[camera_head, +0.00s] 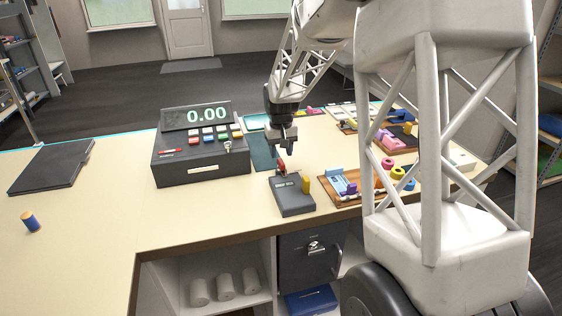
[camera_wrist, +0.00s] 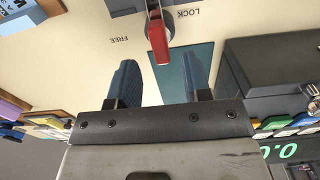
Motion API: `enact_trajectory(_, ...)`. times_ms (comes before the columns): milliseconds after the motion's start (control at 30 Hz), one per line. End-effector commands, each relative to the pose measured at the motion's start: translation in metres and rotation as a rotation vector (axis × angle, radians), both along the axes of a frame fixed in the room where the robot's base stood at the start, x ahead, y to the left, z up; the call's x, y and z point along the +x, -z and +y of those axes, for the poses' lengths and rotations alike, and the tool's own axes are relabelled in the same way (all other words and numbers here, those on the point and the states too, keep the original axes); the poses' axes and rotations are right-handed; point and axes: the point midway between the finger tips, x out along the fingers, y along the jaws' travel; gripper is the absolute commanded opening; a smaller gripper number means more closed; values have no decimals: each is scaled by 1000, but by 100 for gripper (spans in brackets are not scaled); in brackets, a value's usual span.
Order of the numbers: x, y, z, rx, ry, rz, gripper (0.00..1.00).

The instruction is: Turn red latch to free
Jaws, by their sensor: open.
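The red latch (camera_head: 281,167) sits at the back end of a small dark grey block (camera_head: 293,198) on the counter. In the wrist view the red latch (camera_wrist: 158,42) points toward my gripper, between the printed words FREE on the left and LOCK on the right, which appear upside down. My gripper (camera_head: 281,146) is just above and behind the latch. In the wrist view my gripper (camera_wrist: 160,75) is open, its fingers spread on either side of the line of the latch. The latch tip lies near the gap, and I cannot tell whether anything touches.
A dark cash register (camera_head: 200,165) stands close on the left. A yellow peg (camera_head: 305,184) rises at the block's right side. Wooden trays (camera_head: 345,198) with coloured pieces lie to the right.

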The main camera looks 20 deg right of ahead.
Motion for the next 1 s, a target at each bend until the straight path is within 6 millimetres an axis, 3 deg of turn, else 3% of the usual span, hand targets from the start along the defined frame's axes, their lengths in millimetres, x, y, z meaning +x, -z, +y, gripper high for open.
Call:
enact_trajectory(300, 0, 34, 0, 0, 0, 1, 45)
enact_trajectory(733, 0, 41, 0, 0, 0, 0, 45)
enact_trajectory(767, 0, 41, 0, 0, 0, 0, 43)
enact_trajectory(1000, 0, 41, 0, 0, 0, 0, 6)
